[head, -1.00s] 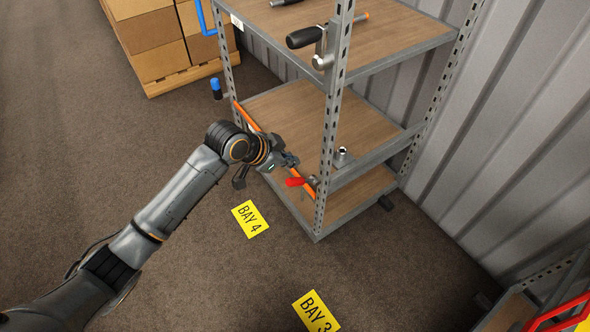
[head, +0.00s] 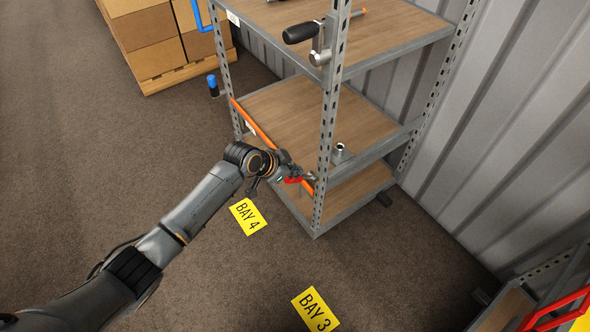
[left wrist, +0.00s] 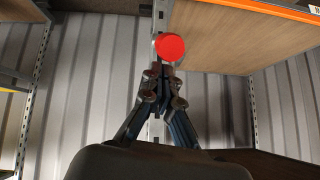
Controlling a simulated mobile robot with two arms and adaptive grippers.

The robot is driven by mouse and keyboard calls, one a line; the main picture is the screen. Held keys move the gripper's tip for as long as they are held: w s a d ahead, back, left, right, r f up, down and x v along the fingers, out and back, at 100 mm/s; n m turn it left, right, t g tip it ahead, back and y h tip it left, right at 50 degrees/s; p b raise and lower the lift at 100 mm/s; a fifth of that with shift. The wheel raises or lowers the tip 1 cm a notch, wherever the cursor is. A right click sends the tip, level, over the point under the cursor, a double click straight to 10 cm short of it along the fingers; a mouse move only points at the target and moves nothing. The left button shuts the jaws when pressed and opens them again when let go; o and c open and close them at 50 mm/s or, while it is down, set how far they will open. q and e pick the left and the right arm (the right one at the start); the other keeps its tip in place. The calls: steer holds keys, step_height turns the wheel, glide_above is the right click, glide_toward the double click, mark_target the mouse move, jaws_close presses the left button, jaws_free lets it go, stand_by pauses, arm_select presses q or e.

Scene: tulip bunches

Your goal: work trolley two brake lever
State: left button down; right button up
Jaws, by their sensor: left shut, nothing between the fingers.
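A tall grey metal unit with wooden shelves (head: 290,107) stands right of centre in the head view; I cannot tell whether it is trolley two. A red lever end (head: 293,180) shows low at its front post, beside the orange front edge. In the left wrist view it is a round red end (left wrist: 170,46) just beyond the fingertips, overlapping them in the picture. My left gripper (head: 306,176) is shut and empty at the lever; whether it touches is unclear. In the left wrist view its fingers (left wrist: 165,72) are together. My right gripper is not in view.
A black-handled tool (head: 302,34) and a metal cylinder (head: 341,153) are on the shelves. Yellow BAY 4 (head: 248,216) and BAY 3 (head: 315,311) signs lie on the open floor. Boxes on a pallet (head: 180,78) stand behind. A corrugated wall (head: 500,130) closes the right.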

arm_select(q)
steer(key=shift+f, duration=0.1)
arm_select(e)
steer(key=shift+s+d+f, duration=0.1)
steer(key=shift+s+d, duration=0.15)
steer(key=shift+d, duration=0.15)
arm_select(q)
steer(key=shift+s+a+f+h+b, duration=0.2)
steer(key=shift+h+b, duration=0.1)
steer(key=shift+b, duration=0.2)
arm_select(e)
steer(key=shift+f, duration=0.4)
